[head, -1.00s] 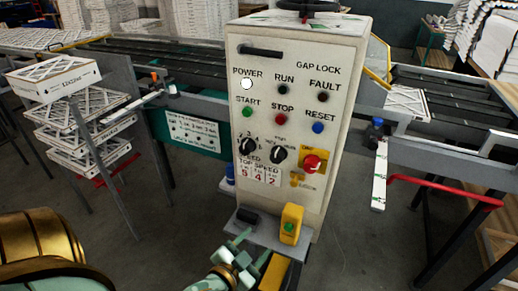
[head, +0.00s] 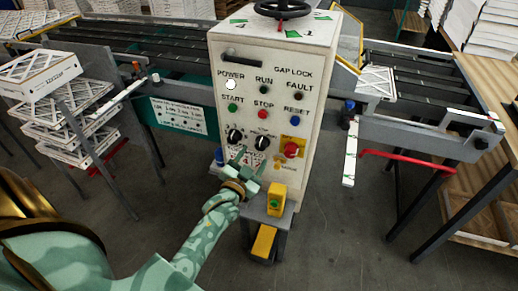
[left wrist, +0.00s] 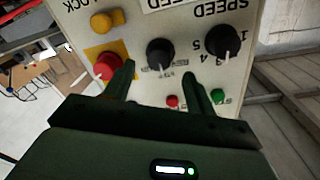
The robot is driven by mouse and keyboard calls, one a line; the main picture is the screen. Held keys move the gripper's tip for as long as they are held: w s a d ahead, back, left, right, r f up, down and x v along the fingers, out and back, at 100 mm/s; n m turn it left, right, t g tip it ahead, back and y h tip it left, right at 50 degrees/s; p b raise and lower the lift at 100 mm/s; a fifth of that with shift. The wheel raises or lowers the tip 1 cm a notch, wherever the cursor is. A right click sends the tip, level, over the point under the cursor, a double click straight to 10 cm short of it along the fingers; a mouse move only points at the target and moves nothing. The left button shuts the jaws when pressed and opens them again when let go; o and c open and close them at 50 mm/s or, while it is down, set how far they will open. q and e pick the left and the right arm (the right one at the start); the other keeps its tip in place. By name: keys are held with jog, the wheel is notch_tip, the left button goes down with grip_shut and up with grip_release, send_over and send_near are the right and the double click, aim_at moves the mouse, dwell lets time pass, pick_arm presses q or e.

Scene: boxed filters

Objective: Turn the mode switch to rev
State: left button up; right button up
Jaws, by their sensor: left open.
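The control cabinet (head: 262,70) stands upright in the middle of the head view. The mode switch, a black knob with a white pointer line, is on its front (head: 261,144), right of the black speed knob (head: 235,136). In the left wrist view the panel appears upside down, with the mode switch (left wrist: 160,53) at centre and the speed knob (left wrist: 222,42) to its right. The small lettering by the mode switch is not readable. My left gripper (head: 257,160) is open and empty just below the knobs. Its fingertips (left wrist: 158,72) flank the mode switch's line, seemingly short of it.
The red stop knob (head: 291,149) on a yellow plate is close right of the mode switch. A yellow button box (head: 276,199) stands on a low shelf below. Stacked filters (head: 75,115) are at left; a red bar (head: 405,161) projects at right.

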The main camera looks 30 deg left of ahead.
aim_at(260, 147)
pick_arm(q)
jog(key=w, duration=0.3)
jog(key=w+a, duration=0.1)
jog(key=w, duration=0.1)
jog(key=shift+w+b, duration=0.15)
jog(key=shift+b, duration=0.2)
jog(key=shift+d, duration=0.1)
jog(key=shift+c, duration=0.2)
jog(key=c, duration=0.9)
